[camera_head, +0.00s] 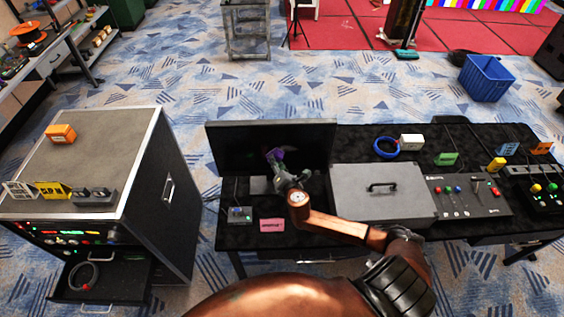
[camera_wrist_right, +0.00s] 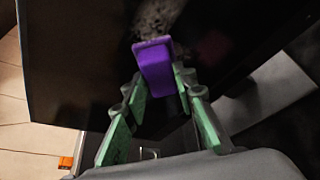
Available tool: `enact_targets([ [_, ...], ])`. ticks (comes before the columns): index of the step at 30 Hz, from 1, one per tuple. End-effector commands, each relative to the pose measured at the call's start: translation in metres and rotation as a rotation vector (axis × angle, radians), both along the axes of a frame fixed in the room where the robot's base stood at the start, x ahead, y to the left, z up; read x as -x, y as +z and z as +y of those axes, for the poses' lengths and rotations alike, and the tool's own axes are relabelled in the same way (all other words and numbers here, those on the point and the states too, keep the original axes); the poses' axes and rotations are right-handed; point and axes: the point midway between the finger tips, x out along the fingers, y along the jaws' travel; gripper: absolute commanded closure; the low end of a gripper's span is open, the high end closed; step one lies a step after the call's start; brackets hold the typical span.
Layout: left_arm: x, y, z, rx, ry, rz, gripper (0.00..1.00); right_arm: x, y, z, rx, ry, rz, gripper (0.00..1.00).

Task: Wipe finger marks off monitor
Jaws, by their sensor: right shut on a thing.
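The black monitor (camera_head: 232,150) stands at the left end of the dark table. Its dark screen also fills much of the right wrist view (camera_wrist_right: 75,60), with a greyish smudged patch (camera_wrist_right: 155,18) on it just beyond the purple thing. My right gripper (camera_head: 279,165) is in front of the screen, shut on a purple block-like wiping pad (camera_head: 275,154). In the right wrist view the pad (camera_wrist_right: 155,65) sits between the green fingers, its far end at or very near the screen; I cannot tell whether it touches. My left gripper is not in view.
A pink card (camera_head: 272,225) and a small box with buttons (camera_head: 240,215) lie before the monitor. A grey case with a handle (camera_head: 385,192) and control panels (camera_head: 468,196) fill the table to the right. A grey cabinet (camera_head: 110,150) stands left, its drawer open.

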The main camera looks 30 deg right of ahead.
Motion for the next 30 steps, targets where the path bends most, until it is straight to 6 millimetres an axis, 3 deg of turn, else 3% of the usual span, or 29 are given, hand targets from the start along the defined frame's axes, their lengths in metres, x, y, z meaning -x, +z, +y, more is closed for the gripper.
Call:
enact_targets([
  [4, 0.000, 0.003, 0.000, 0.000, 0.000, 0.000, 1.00, -0.005, 0.001, 0.008, -0.002, 0.000, -0.001, 0.94],
  [17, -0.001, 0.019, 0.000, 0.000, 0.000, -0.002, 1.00, -0.007, 0.017, 0.005, 0.000, -0.001, -0.001, 0.94],
  [30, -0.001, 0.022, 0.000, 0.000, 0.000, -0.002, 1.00, 0.011, 0.016, -0.022, 0.001, -0.003, 0.000, 0.94],
])
